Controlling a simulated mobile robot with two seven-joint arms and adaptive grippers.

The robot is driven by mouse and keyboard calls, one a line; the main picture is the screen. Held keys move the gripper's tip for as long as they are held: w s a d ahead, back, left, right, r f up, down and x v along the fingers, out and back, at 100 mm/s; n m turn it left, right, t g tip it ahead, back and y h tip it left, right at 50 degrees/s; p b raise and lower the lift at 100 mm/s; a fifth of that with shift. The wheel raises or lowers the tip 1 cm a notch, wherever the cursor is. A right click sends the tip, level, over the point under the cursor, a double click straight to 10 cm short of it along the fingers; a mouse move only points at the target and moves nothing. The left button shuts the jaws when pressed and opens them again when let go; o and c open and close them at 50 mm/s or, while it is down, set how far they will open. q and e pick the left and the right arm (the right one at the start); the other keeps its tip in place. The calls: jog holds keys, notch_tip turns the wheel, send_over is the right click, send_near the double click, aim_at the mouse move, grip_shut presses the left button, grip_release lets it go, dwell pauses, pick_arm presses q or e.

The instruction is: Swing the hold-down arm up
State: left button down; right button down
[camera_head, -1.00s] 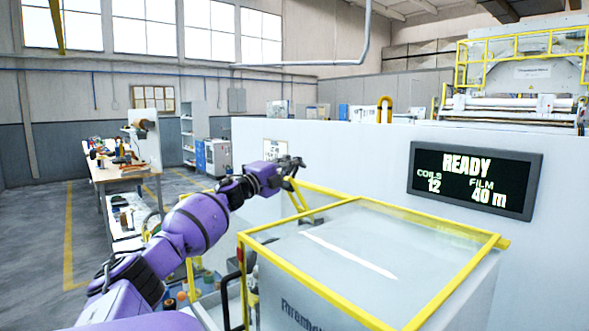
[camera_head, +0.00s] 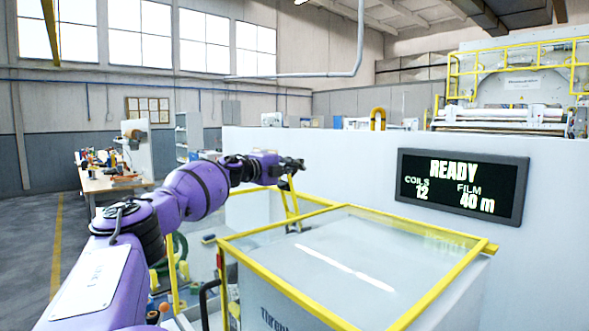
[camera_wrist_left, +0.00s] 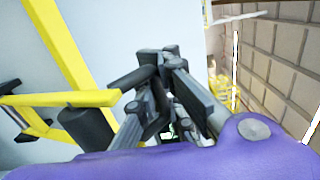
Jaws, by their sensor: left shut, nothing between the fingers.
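My left gripper (camera_head: 298,163) is shut and empty, in front of the white wall and just above a slanted yellow bar (camera_head: 291,203). This bar rises behind the yellow-framed clear guard; I take it for the hold-down arm but cannot be sure. In the left wrist view the dark fingers (camera_wrist_left: 160,65) are together. A yellow bar with a dark cylindrical end (camera_wrist_left: 60,99) lies to their left, with a longer yellow bar (camera_wrist_left: 62,45) behind it. Whether the fingers touch either bar cannot be told. My right gripper is not in view.
The clear guard (camera_head: 345,260) with yellow edges fills the front right. A display (camera_head: 462,187) reading READY hangs on the white wall (camera_head: 310,145). A cluttered workbench (camera_head: 115,183) stands at the far left. Open floor (camera_head: 30,235) lies at left.

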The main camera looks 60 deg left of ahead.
pick_arm(q)
jog(key=shift+w+r, duration=0.1)
jog(key=shift+w, duration=0.1)
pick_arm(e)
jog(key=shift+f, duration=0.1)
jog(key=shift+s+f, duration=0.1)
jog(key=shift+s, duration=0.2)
pick_arm(q)
jog(key=c, duration=1.8)
grip_release()
jog(key=shift+c, duration=0.2)
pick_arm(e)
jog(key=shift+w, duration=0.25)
